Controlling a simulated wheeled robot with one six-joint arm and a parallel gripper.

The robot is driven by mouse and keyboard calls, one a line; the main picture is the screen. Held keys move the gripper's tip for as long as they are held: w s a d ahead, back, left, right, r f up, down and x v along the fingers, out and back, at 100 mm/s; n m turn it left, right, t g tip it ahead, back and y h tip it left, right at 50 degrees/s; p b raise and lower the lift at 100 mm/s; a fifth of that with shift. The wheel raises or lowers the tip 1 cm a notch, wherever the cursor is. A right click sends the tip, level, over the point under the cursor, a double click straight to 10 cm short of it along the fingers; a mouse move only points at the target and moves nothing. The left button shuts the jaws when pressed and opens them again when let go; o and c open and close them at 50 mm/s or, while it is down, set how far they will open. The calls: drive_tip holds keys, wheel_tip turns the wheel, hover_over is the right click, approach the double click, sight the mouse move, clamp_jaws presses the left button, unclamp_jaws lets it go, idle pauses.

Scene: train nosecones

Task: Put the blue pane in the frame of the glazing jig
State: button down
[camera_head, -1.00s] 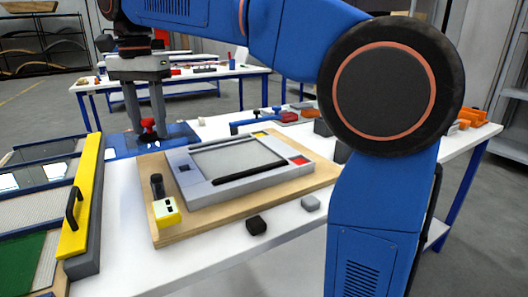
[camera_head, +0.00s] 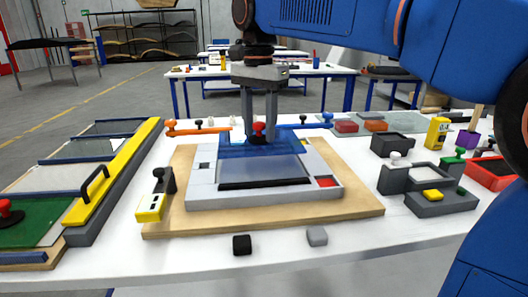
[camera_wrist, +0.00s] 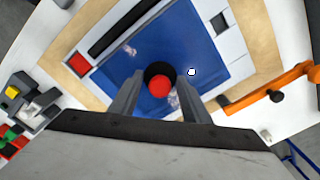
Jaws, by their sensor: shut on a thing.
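The blue pane (camera_head: 285,149) is a translucent sheet with a red knob on a black base; it also shows in the wrist view (camera_wrist: 205,40). My gripper (camera_head: 258,138) is shut on this knob, and its fingers flank the knob in the wrist view (camera_wrist: 157,90). The glazing jig (camera_head: 203,190) is a light grey frame on a wooden board, with a black bar along its near side and a red patch at its near right corner. The pane is over the far part of the frame and seems to be above it. The gap is hard to judge.
A yellow toggle clamp (camera_head: 151,207) stands at the board's left. A rack with a yellow rail (camera_head: 120,170) and panes is at the left. A grey fixture (camera_head: 425,190) is at the right. An orange lever (camera_head: 195,131) lies behind the jig. Two small blocks sit in front.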

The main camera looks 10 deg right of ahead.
sight(259, 123)
drive_tip(key=shift+f, duration=3)
drive_tip(key=shift+f, duration=0.1)
drive_tip(key=c, duration=1)
unclamp_jaws()
wheel_tip(259, 123, up, 11)
drive_tip(key=shift+f, duration=0.1)
drive_tip(key=shift+r, duration=0.7)
